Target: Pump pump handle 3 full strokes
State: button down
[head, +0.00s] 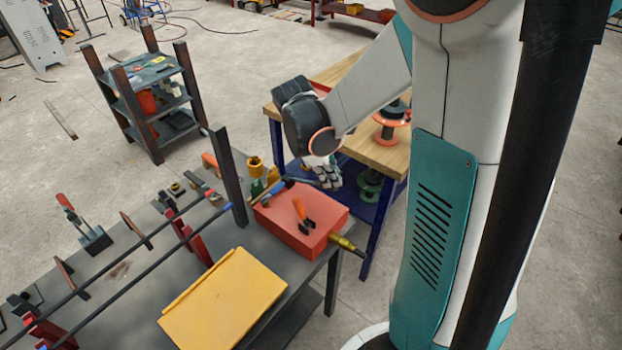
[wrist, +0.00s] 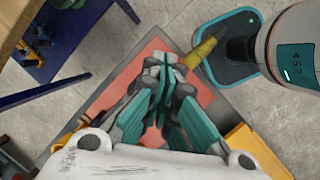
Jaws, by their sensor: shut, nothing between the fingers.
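A red box-shaped unit (head: 325,231), which looks like the pump body, sits at the right end of the dark workbench. A brass fitting (head: 345,243) sticks out of its right side; it also shows in the wrist view (wrist: 201,52). A dark bar with a blue part (head: 287,184) runs along its back edge and may be the pump handle; I cannot tell for sure. My gripper (head: 330,184) is above the unit's back right corner, by the bar's end. In the wrist view my gripper (wrist: 163,78) is shut and empty over the red surface, hiding its middle.
A yellow case (head: 222,303) lies in front, and dark rebar rods (head: 120,240) with clamps stretch left. A dark post (head: 229,178) stands left of the unit. A wood-topped table (head: 375,150) stands behind my gripper.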

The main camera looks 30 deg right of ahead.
jog(key=shift+s+d+f+b, duration=0.1)
jog(key=shift+s+f+b, duration=0.15)
jog(key=shift+f+b, duration=0.3)
jog(key=shift+f, duration=0.2)
jog(key=shift+s+f+b, duration=0.25)
jog(key=shift+f+b, duration=0.2)
jog(key=shift+f, duration=0.05)
jog(key=shift+s+d+f+b, duration=0.15)
jog(key=shift+s+f+b, duration=0.05)
jog(key=shift+f+b, duration=0.45)
jog(key=shift+f, duration=0.1)
jog(key=shift+s+f+b, duration=0.1)
jog(key=shift+f+b, duration=0.4)
jog(key=shift+f, duration=0.2)
